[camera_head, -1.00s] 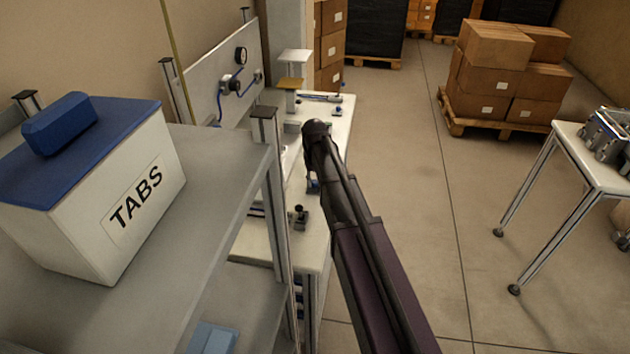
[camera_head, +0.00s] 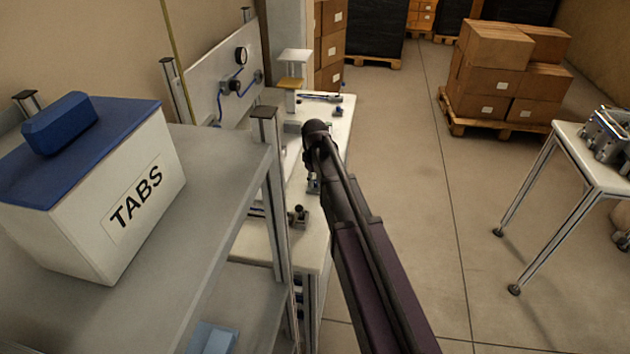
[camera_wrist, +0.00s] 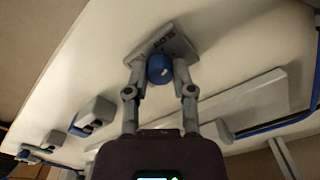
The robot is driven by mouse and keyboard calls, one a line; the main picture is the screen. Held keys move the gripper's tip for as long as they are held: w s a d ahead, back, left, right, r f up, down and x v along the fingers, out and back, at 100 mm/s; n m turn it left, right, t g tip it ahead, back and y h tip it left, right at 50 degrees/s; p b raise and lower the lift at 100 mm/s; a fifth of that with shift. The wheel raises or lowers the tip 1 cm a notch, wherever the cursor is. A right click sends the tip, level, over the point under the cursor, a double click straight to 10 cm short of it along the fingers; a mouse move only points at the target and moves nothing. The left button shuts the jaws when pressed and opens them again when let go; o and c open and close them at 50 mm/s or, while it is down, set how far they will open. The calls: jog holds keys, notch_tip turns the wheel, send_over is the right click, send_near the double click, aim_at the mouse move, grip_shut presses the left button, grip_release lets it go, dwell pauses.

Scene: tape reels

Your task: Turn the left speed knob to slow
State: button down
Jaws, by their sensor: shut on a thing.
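In the wrist view, a round blue knob (camera_wrist: 160,69) with a small white mark sits on a grey plate (camera_wrist: 178,42). Lettering on the plate seems to include "SLOW". My gripper (camera_wrist: 160,75) is shut on the blue knob, one finger on each side. Whether this is the left speed knob I cannot tell for sure. In the head view, my arm covers most of that part of the white bench (camera_head: 262,240), and the knob is hard to make out.
Grey blocks (camera_wrist: 96,110) with blue tubing and a long pale bar (camera_wrist: 250,95) lie near the knob. A grey shelf (camera_head: 215,190) with a white TABS box (camera_head: 110,215) stands left of my arm. Stacked cartons (camera_head: 500,75) and a side table (camera_head: 590,150) are right, beyond open floor.

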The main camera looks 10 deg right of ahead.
jog(key=shift+s, duration=0.15)
jog(key=shift+c, duration=2.3)
grip_release()
jog(key=shift+m, duration=0.4)
